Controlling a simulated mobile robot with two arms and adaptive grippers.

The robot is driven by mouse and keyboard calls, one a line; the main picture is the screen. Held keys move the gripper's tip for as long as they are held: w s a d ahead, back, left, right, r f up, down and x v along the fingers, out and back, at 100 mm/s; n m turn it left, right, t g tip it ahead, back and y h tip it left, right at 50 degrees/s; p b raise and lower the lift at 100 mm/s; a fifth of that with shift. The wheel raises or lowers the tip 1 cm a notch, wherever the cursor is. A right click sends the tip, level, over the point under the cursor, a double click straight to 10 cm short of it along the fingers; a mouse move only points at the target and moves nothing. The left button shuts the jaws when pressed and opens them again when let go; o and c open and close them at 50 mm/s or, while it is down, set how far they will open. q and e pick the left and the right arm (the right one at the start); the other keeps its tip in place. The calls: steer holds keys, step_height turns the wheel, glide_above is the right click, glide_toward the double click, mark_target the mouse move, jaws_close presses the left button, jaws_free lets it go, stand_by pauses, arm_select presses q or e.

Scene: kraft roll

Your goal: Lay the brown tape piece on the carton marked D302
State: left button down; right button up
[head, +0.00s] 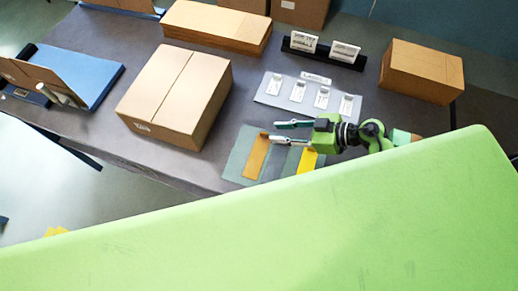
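The brown tape piece (256,157) lies flat on a grey-green mat (234,160) near the table's front edge. My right gripper (277,132) is open, with its two fingers apart and pointing left. In the picture its lower finger is close to the upper end of the brown piece; I cannot tell whether they touch. A large closed carton (178,85) stands left of the mat with a small label on its front. Another closed carton (422,70) stands at the right. The mark D302 is not readable on either. My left gripper is not in view.
A sheet with white labels (308,96) and a black label holder (322,52) lie behind. A long flat carton (216,26) is at the back. A blue board (85,75) is at left.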

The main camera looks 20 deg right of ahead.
mark_target(269, 134)
steer(key=x, duration=0.4)
steer(key=shift+w+a+f, duration=0.1)
steer(key=shift+a+f, duration=0.15)
steer(key=shift+f, duration=0.05)
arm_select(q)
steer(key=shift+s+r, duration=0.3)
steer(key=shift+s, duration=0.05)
arm_select(e)
steer(key=shift+d, duration=0.1)
jaws_close()
steer(key=shift+r, duration=0.15)
steer(key=shift+r, duration=0.6)
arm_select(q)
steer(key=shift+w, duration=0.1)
arm_select(e)
steer(key=s+a+r, duration=0.4)
steer(key=s+r, duration=0.7)
steer(key=s, duration=0.2)
steer(key=shift+s+r, duration=0.25)
